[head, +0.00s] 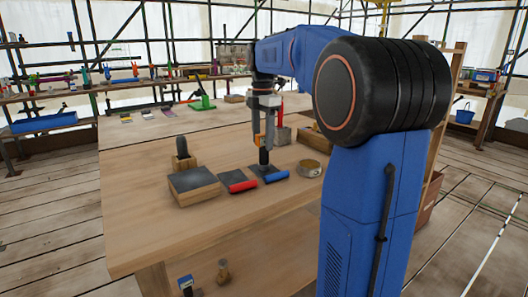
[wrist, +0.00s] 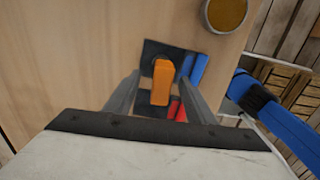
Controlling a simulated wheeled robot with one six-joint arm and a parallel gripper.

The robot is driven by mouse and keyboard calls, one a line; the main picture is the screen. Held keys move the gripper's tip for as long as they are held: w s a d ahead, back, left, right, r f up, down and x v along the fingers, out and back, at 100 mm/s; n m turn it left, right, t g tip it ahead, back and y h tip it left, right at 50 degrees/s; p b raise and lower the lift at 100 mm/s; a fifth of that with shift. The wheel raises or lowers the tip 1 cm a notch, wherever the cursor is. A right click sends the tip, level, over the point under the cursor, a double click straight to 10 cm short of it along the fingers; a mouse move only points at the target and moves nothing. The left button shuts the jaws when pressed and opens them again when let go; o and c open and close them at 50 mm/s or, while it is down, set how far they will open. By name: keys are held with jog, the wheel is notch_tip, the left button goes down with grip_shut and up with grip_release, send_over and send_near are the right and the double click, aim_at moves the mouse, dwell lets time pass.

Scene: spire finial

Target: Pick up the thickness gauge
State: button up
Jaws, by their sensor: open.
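My gripper (head: 263,140) is open and points down above the table. In the wrist view its two grey fingers (wrist: 161,78) stand on either side of an orange piece. This orange piece (wrist: 161,88) is between the fingers with gaps visible at both sides. In the head view orange (head: 257,140) shows at the fingers, above a black upright part (head: 264,158) over a dark flat square. The orange and black item may be the thickness gauge; I cannot tell for sure. Its lower end is hidden from above.
A blue cylinder (head: 276,176) and a red cylinder (head: 243,187) lie beside dark squares on the wooden table (head: 150,225). A round tin (head: 309,168) is to the right. A dark-topped wooden block (head: 194,186) is to the left. The table's front left is clear.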

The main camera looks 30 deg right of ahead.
aim_at(264, 152)
jog(key=shift+s+d+f, duration=0.1)
jog(key=shift+d+f, duration=0.05)
jog(key=shift+f, duration=1.2)
jog(key=shift+d+f, duration=0.1)
jog(key=shift+f, duration=1.2)
grip_shut()
